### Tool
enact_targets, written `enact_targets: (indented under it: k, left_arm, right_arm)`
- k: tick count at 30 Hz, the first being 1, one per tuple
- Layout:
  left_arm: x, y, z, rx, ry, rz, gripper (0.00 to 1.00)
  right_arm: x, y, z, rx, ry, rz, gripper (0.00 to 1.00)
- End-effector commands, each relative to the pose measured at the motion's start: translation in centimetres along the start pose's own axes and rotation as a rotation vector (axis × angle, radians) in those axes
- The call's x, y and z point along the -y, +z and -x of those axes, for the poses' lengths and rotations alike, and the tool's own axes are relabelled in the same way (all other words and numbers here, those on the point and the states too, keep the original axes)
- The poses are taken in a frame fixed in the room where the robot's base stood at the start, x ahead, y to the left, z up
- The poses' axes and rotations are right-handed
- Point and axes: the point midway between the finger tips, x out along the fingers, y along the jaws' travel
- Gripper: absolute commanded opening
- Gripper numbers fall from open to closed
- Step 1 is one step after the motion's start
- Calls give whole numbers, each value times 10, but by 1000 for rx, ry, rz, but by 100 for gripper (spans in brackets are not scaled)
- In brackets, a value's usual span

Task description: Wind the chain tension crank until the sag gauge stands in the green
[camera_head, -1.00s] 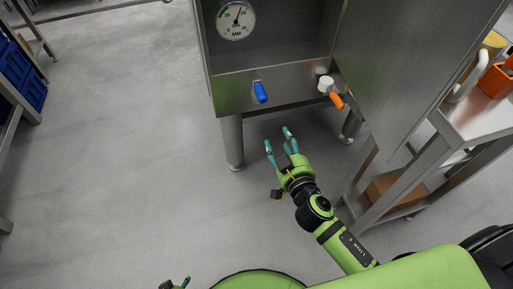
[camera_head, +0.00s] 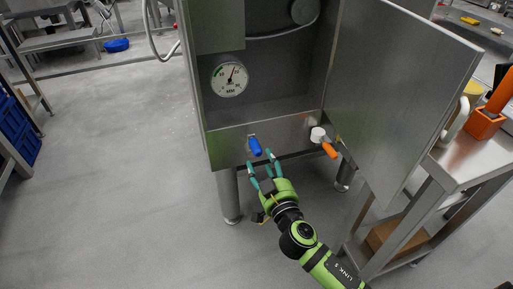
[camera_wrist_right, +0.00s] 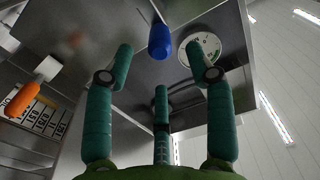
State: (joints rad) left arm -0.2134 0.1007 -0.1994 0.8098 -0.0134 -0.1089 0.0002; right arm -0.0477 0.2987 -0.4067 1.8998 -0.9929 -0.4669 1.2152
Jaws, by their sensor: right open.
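The round sag gauge (camera_head: 230,76), marked MM, is on the steel cabinet. Its needle points up and slightly right, clear of the green band on the dial's left; the gauge also shows in the wrist view (camera_wrist_right: 203,49). Below are a blue handle (camera_head: 256,147) and an orange handle (camera_head: 329,151) beside a white hub (camera_head: 317,134); I cannot tell which is the tension crank. My right gripper (camera_head: 259,159) is open and empty, just below the blue handle. In the wrist view the blue handle (camera_wrist_right: 160,41) shows between the fingertips, apparently untouched. My left gripper is out of view.
The cabinet's open door (camera_head: 405,100) stands to the right. Beyond it is a steel table (camera_head: 480,165) with an orange holder (camera_head: 484,124). Blue crates (camera_head: 20,130) are at the far left. The floor (camera_head: 120,170) left of the cabinet is clear.

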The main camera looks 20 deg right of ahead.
Motion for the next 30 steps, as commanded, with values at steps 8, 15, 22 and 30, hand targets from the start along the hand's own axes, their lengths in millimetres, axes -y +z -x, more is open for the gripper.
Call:
enact_targets:
  k: [8, 15, 22, 30]
  left_arm:
    - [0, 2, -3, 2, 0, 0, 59]
    - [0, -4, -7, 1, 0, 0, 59]
    - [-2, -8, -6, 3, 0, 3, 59]
    - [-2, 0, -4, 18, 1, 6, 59]
  right_arm:
    - [-1, 1, -34, -1, 2, 0, 55]
    - [-1, 1, -57, -1, 1, 1, 55]
    - [0, 0, -66, 0, 1, 0, 55]
    - [0, 0, -66, 0, 1, 1, 55]
